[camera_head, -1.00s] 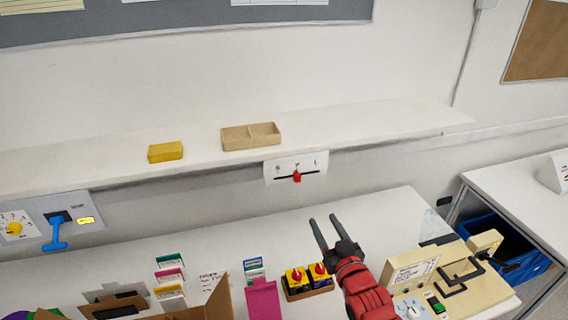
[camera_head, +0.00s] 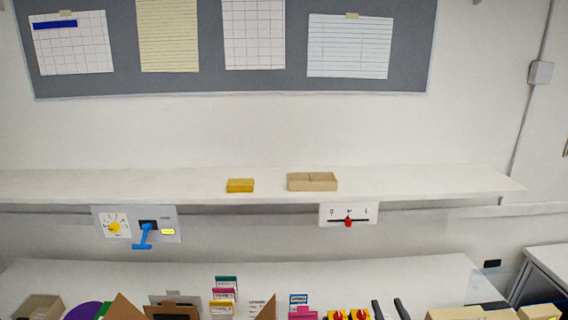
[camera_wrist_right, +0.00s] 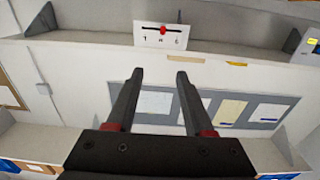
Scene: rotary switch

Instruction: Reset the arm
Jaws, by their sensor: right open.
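The two dark fingers of my right gripper (camera_head: 389,308) show at the bottom edge of the head view, right of centre. They are apart, with nothing between them. In the right wrist view, the open gripper (camera_wrist_right: 159,74) is also empty, and a white panel with a red knob (camera_wrist_right: 162,30) lies beyond its fingertips. In the head view, that slider panel (camera_head: 360,213) hangs under the shelf edge, its red knob (camera_head: 348,222) near the middle. A yellow rotary dial (camera_head: 114,227) and a blue lever (camera_head: 144,237) sit on a panel at left. My left gripper is not in view.
A white shelf (camera_head: 430,182) holds a yellow box (camera_head: 240,185) and a tan divided tray (camera_head: 312,181). Below, the table (camera_head: 400,275) carries red-and-yellow switches (camera_head: 348,315), coloured cards (camera_head: 222,295) and cardboard near its front. The table's back strip is clear.

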